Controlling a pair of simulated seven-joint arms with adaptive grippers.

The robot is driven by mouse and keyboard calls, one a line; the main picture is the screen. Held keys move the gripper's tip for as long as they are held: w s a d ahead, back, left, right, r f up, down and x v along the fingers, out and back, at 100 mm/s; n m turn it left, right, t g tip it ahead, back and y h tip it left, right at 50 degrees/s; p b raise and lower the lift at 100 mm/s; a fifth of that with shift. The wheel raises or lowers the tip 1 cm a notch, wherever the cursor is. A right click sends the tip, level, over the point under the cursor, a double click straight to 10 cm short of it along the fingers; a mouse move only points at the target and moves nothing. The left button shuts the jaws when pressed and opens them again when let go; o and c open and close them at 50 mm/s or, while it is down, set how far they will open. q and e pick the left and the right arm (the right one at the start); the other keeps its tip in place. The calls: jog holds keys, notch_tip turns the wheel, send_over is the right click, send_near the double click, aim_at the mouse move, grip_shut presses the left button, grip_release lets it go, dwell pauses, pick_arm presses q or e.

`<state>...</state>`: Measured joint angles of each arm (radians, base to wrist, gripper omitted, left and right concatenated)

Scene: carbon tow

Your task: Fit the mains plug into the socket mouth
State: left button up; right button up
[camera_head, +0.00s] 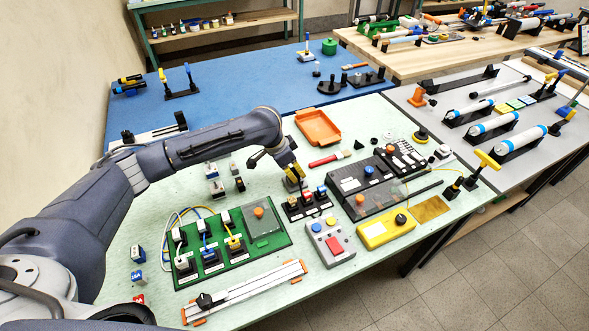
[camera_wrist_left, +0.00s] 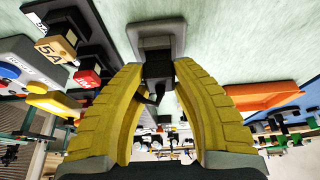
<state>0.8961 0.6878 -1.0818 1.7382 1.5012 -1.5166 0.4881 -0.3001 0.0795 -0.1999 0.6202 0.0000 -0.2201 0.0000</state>
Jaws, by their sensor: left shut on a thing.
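My left gripper (camera_head: 291,170) reaches over the pale green table with its yellow fingers pointing down. In the left wrist view its fingers (camera_wrist_left: 158,72) are shut on a small dark body (camera_wrist_left: 157,70), which I take to be the mains plug. A grey square block (camera_wrist_left: 155,34) lies just beyond it; I cannot tell whether they are joined or only touching. The fingers hide part of the held thing. A green board (camera_head: 268,246) at the left carries several black socket-like units (camera_head: 211,258) with coloured cables. I cannot tell which one is the socket mouth.
A black holder with several coloured blocks (camera_head: 308,203) stands just below the gripper. A grey control box (camera_head: 330,241), a yellow box (camera_head: 386,228) and a black panel (camera_head: 371,184) lie to the right. An orange tray (camera_head: 318,127) lies behind. A rail (camera_head: 245,293) lies in front.

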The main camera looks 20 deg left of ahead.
pick_arm(q)
jog(key=shift+f, duration=0.5)
jog(key=o, duration=1.2)
jog(key=shift+c, duration=0.2)
jog(key=v, duration=1.2)
jog(key=shift+f, duration=0.1)
jog(key=x, duration=1.2)
jog(key=shift+r, duration=0.2)
